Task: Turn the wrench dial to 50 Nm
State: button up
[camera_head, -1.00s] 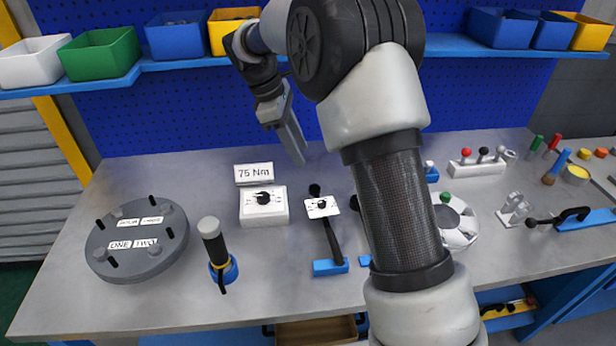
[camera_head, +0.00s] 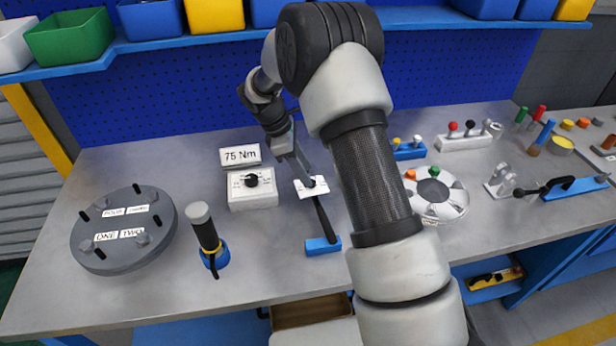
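The wrench (camera_head: 323,216) lies on the grey bench with its lower end at a blue block (camera_head: 322,246). A white dial plate (camera_head: 311,193) with small markings sits at its upper end; a dark knob shows there, partly behind my gripper. The knob's setting is too small to read. My gripper (camera_head: 308,178) points down with its fingertips at the knob. I cannot tell whether it touches the knob or whether its fingers are closed. A white box (camera_head: 252,190) with a black knob stands left of the plate, and a "75 Nm" sign (camera_head: 240,155) stands behind it.
A dark flange disc (camera_head: 124,230) with bolts and labels lies at the left. A black-handled tool (camera_head: 206,235) stands upright in a blue holder beside it. A round white tray (camera_head: 436,194) is right of my arm. A shelf with bins (camera_head: 212,14) runs along the back.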

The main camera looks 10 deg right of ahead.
jog(key=shift+x, duration=1.55)
jog(key=shift+c, duration=0.2)
grip_shut()
jog(key=shift+m, duration=0.3)
jog(key=m, duration=0.1)
jog(key=m+g, duration=0.1)
jog(key=m, duration=0.1)
jog(key=m+g+y, duration=0.1)
jog(key=m, duration=0.1)
jog(key=shift+w+d, duration=0.1)
jog(key=shift+w, duration=0.15)
jog(key=m+y, duration=0.1)
jog(key=m, duration=0.2)
jog(key=m+g+y, duration=0.1)
jog(key=m, duration=0.2)
jog(key=shift+w+d, duration=0.15)
jog(key=shift+d, duration=0.05)
